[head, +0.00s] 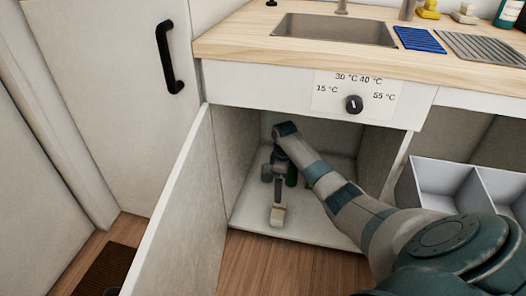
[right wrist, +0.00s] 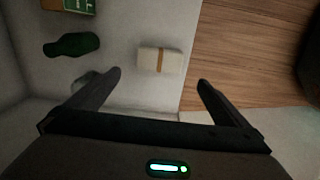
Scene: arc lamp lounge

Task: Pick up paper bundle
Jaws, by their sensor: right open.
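The paper bundle (head: 277,216) is a small pale block with a tan band around it. It lies on the white cabinet floor near the front edge, below the sink. In the right wrist view the bundle (right wrist: 153,60) shows beyond the fingertips, between their lines, with bare floor around it. My right gripper (head: 278,196) reaches into the cabinet, pointing down just behind and above the bundle. In the right wrist view this gripper (right wrist: 160,77) is open and empty, its fingers spread either side. Whether a finger touches the bundle cannot be told. My left gripper is not in view.
A dark green bottle (right wrist: 72,45) and a brown and green box (right wrist: 70,5) are farther in on the cabinet floor. The open cabinet door (head: 178,215) stands left of my arm. Grey bins (head: 440,180) are at right; wooden floor (head: 275,268) lies in front.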

